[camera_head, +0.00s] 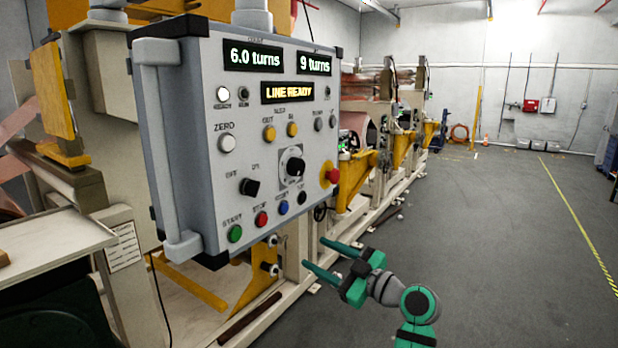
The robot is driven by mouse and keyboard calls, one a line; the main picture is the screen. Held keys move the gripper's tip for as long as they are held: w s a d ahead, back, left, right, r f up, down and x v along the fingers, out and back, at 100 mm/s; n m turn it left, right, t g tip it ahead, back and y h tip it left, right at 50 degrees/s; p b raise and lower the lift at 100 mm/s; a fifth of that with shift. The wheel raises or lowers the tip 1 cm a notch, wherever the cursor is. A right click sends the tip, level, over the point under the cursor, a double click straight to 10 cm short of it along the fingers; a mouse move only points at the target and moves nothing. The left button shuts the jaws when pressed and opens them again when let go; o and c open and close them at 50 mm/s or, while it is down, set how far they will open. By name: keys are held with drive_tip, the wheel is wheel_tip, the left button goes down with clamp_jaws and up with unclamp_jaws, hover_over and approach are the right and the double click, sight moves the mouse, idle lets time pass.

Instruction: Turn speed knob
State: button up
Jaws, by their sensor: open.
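The grey control panel (222,170) fills the middle left of the head view. A black round knob (294,167) on a light dial plate sits right of the panel's centre; I take it for the speed knob, though its label is too small to read. A second black knob (250,187) sits lower left of it. The displays read "6.0 turns", "9 turns" and "LINE READY". My gripper (314,257) is below and right of the panel, its green fingers apart and pointing left. It is open, empty and clear of the knobs.
A red emergency stop button (332,175) sits on a yellow base at the panel's right edge. Green (235,233), red (261,219) and blue (284,208) buttons line the bottom. Machinery with yellow brackets (356,182) stands behind. The grey floor (490,220) at right is free.

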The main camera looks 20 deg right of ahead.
drive_tip(key=s+d+r+n+g+y, duration=0.1)
drive_tip(key=s+r+n, duration=0.1)
drive_tip(key=r, duration=0.5)
drive_tip(key=s+d+r+n+y, duration=0.1)
drive_tip(key=s+d+r+n, duration=0.15)
drive_tip(key=r, duration=0.45)
drive_tip(key=n+g+y, duration=0.2)
drive_tip(key=n, duration=0.3)
approach(300, 167)
drive_tip(key=shift+m, duration=0.25)
drive_tip(key=x, duration=0.8)
drive_tip(key=c, duration=1)
drive_tip(key=shift+c, duration=0.2)
